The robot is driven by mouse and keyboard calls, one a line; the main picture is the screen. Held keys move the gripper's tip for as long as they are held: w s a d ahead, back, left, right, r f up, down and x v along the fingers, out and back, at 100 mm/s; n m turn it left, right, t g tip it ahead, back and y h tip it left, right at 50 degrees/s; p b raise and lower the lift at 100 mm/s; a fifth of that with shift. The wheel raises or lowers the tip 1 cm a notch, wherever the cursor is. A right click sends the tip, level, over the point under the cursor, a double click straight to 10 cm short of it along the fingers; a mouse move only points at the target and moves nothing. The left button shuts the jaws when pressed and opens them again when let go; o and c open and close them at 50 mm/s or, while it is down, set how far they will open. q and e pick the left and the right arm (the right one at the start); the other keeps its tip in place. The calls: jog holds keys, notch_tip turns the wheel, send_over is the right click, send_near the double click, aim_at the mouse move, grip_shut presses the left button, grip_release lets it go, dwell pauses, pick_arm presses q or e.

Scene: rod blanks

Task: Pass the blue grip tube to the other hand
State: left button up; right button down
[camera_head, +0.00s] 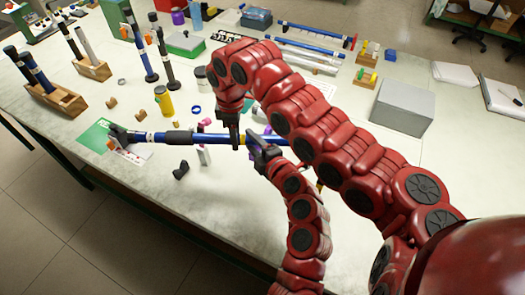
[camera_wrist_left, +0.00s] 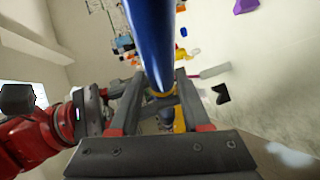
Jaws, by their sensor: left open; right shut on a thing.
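My right gripper (camera_head: 234,142) reaches down from above and is shut on the tube. My left gripper (camera_head: 256,145) comes from below, just right of it, and is open at the tube. In the left wrist view, the tube (camera_wrist_left: 152,40) runs down the picture towards the space between my open left fingers (camera_wrist_left: 160,105). I cannot tell whether they touch it.
Upright rods stand in wooden blocks (camera_head: 58,101) at left. A yellow bottle (camera_head: 163,101), a green-and-white card (camera_head: 97,136) and small loose parts lie around the tube. A grey box (camera_head: 404,106) stands at right. The table's front edge is largely clear.

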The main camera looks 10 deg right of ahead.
pick_arm(q)
jog(key=shift+x, duration=1.2)
grip_shut()
pick_arm(e)
jog(key=shift+c, duration=2.1)
grip_release()
jog(key=shift+r, duration=0.1)
jog(key=shift+r, duration=3.65)
